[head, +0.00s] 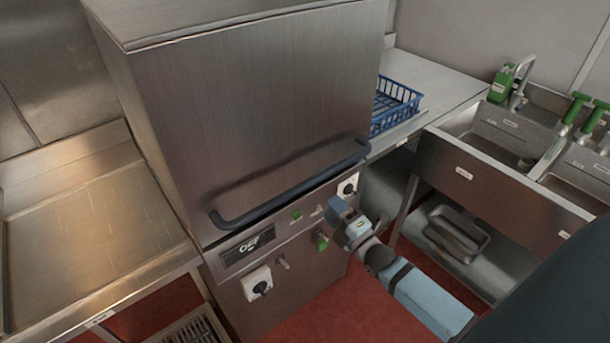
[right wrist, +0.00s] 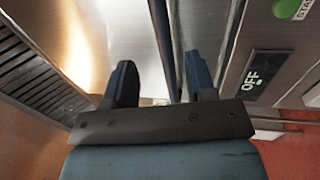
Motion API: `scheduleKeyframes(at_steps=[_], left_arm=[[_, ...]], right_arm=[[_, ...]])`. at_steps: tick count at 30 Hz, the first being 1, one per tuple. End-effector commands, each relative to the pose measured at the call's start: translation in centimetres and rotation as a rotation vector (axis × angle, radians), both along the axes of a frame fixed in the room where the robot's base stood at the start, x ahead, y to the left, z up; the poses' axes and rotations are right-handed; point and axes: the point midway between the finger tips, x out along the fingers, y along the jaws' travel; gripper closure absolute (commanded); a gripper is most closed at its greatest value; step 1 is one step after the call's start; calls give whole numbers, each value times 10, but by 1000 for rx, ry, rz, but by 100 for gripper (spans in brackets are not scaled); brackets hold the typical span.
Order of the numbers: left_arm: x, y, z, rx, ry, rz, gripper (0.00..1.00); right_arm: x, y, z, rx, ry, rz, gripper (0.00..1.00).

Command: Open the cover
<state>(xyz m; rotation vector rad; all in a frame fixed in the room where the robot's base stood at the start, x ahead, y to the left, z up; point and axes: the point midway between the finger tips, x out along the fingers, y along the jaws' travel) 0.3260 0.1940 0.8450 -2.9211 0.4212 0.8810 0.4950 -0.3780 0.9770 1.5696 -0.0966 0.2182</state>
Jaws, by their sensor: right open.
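The cover (head: 250,110) is a large brushed-steel hood on the machine, and it looks lowered onto the control panel. A dark blue bar handle (head: 290,195) runs along its lower front edge. My right gripper (head: 340,212) is in front of the panel, just below the right part of the handle. In the right wrist view the two fingers (right wrist: 162,82) are apart, and the handle (right wrist: 163,40) shows as a blue bar in the gap between them. I cannot tell whether the bar is at fingertip depth. My left gripper is not in view.
The panel has a display reading OFF (head: 248,247), knobs and a green button (head: 296,214). A steel counter (head: 90,225) is on the left. A blue basket (head: 396,105) stands on the right counter, beside steel sinks (head: 485,150). The red floor (head: 345,305) is open in front.

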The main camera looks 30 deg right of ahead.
Motion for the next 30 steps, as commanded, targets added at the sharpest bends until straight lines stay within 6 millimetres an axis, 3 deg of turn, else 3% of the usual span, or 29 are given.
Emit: scheduleKeyframes(at_steps=[9,15,21,30], left_arm=[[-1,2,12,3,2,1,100],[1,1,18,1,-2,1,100],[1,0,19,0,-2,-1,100],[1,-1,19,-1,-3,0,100]], right_arm=[[67,5,16,0,0,0,49],[100,8,22,1,1,1,49],[115,9,24,1,2,1,49],[117,9,23,1,3,1,49]])
